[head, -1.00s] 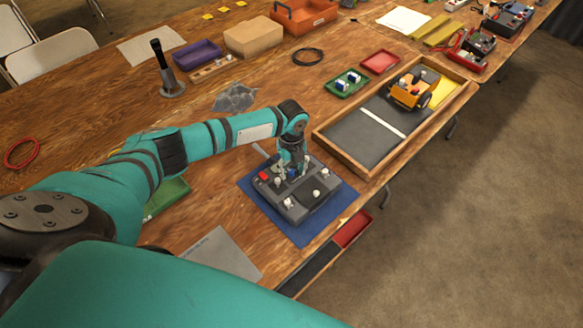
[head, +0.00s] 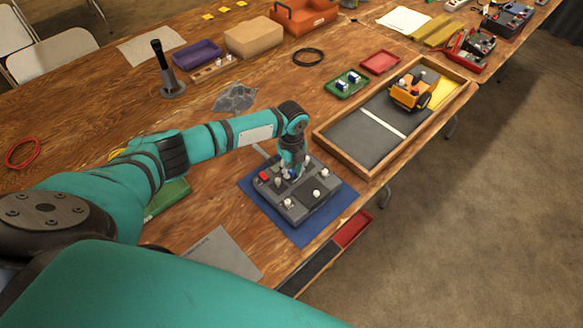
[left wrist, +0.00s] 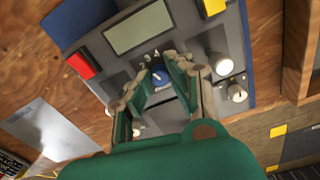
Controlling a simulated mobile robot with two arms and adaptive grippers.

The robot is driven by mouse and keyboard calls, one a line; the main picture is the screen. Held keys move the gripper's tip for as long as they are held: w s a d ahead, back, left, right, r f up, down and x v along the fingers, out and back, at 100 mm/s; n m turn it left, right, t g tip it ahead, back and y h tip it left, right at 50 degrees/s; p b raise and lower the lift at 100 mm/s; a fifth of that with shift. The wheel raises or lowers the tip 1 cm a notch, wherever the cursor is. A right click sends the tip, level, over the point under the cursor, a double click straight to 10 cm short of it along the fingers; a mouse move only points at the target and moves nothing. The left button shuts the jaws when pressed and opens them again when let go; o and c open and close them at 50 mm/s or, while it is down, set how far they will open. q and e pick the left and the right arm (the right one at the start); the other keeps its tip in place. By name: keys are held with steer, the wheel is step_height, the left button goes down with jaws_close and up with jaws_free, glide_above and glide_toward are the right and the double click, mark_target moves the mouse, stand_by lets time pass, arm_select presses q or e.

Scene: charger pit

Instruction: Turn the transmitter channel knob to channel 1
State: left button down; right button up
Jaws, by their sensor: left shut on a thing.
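The transmitter (head: 296,205) is a dark grey box on a blue mat (head: 331,222) near the table's front edge. It bears a red button (head: 264,175) and white sticks. In the left wrist view its channel knob (left wrist: 159,74) is blue, with small numerals along its far side; which one it points to I cannot tell. My left gripper (head: 291,174) reaches down onto the transmitter from above. In the left wrist view its fingers (left wrist: 160,84) stand on either side of the knob, shut on it. My right gripper is not in view.
A wooden-framed tray (head: 345,151) with a yellow vehicle (head: 411,91) stands right of the transmitter. A green tray (head: 346,84), a red tray (head: 380,62) and a black stand (head: 171,84) are farther back. A grey sheet (head: 217,254) lies at the front left.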

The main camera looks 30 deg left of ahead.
mark_target(292, 171)
arm_select(q)
steer(key=n+p, duration=0.1)
steer(key=n, duration=0.2)
steer(key=shift+r+p, duration=0.15)
steer(key=shift+p, duration=0.15)
steer(key=n+p, duration=0.1)
steer(key=n, duration=0.2)
steer(key=n+p, duration=0.2)
steer(key=n, duration=0.2)
steer(key=shift+w+n, duration=0.1)
steer(key=shift+n, duration=0.3)
steer(key=c, duration=1.2)
jaws_free()
step_height(292, 171, up, 12)
